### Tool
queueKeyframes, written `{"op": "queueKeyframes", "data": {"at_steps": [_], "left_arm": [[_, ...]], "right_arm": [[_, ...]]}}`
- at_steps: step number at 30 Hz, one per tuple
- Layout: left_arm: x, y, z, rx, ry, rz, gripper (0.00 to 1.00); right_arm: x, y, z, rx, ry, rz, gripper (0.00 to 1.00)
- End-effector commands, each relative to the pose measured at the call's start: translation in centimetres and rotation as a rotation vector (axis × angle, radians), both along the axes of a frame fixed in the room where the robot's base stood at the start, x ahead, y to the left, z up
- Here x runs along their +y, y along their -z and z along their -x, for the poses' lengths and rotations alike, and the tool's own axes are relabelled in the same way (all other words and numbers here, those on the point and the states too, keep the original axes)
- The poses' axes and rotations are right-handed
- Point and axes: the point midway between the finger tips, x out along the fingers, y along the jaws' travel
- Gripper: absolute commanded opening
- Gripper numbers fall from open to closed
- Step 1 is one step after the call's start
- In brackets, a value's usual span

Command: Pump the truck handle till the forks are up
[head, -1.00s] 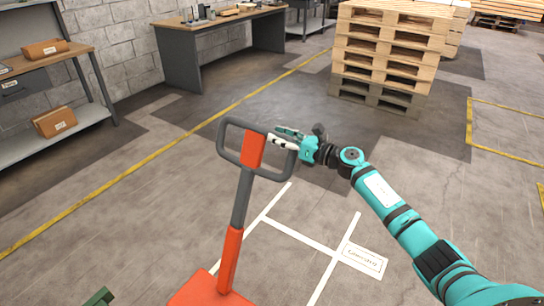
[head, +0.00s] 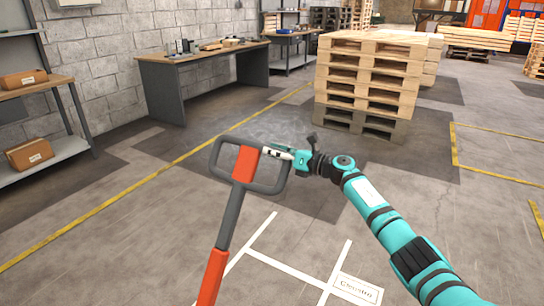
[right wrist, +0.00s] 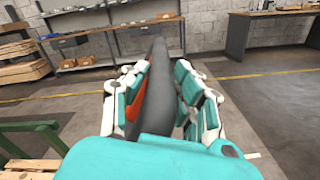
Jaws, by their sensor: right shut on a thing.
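The truck handle is a dark grey loop (head: 216,160) with an orange centre piece (head: 244,164), on a shaft (head: 229,218) that is grey above and orange below. It leans slightly to the right at its top. My right gripper (head: 280,154) is at the right side of the loop. In the right wrist view its fingers (right wrist: 163,100) are closed around the dark grip bar (right wrist: 158,70). The truck's forks and body are out of view. My left gripper is not in view.
A stack of wooden pallets (head: 366,85) stands beyond the handle. A grey workbench (head: 160,92) is against the block wall, and a shelf with cardboard boxes (head: 30,153) is at left. Floor around the handle is clear, with yellow lines and white markings (head: 290,266).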

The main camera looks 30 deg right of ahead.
Motion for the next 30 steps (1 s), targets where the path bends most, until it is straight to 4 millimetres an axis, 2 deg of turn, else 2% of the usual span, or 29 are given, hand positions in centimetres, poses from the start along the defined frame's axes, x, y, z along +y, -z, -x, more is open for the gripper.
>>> {"op": "queueKeyframes", "data": {"at_steps": [1,11,12,16,30], "left_arm": [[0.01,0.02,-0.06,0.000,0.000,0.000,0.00],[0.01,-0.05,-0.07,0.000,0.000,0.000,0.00],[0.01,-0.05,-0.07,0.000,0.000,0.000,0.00],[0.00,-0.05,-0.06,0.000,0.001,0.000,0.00],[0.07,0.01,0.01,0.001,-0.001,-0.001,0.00]], "right_arm": [[0.04,0.67,0.07,0.011,-0.003,0.003,0.00],[-0.02,0.57,0.07,0.010,-0.002,0.003,0.00],[-0.03,0.56,0.07,0.009,-0.002,0.002,0.32],[-0.07,0.53,0.06,0.009,0.000,0.002,0.49],[-0.31,0.16,0.16,0.003,0.003,0.001,0.49]]}}
